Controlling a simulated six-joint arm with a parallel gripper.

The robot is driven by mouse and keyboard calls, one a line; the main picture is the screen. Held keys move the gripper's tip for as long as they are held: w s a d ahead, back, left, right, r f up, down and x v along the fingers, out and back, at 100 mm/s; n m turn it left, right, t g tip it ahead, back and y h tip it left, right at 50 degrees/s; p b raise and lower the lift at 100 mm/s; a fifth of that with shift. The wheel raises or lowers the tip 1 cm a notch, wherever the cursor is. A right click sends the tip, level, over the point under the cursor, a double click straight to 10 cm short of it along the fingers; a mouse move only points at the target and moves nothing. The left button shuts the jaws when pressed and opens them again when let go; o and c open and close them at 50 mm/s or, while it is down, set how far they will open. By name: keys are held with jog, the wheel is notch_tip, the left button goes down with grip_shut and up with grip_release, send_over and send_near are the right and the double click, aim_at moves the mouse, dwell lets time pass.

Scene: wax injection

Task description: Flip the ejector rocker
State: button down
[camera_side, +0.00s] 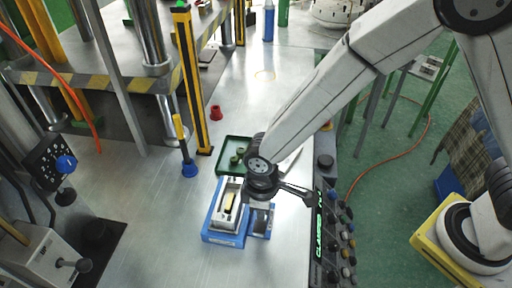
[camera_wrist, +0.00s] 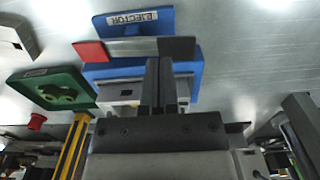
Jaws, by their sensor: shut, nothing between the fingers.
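The ejector rocker (camera_wrist: 128,47) shows in the wrist view as a bar with a red left end, a grey middle and a dark right end.
A control panel labelled CLAMPED (camera_side: 330,225) runs along the right edge.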

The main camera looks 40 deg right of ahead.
jog(key=shift+f, duration=1.1)
dwell(1.1)
jog(key=shift+r, duration=0.15)
jog(key=shift+r, duration=3.35)
jog(key=shift+d, duration=0.15)
jog(key=shift+w+d+r, duration=0.1)
jog(key=shift+w+d, duration=0.05)
jog(key=shift+d, duration=0.15)
jog(key=s+d+r+m+t, duration=0.1)
jog(key=d+m, duration=0.3)
jog(key=d, duration=0.7)
jog(key=s+d+r+m+t, duration=0.1)
jog(key=s+d+r+m, duration=0.2)
jog(key=d, duration=0.9)
jog(key=shift+m+t, duration=0.3)
jog(key=shift+m, duration=0.7)
jog(key=shift+w, duration=0.15)
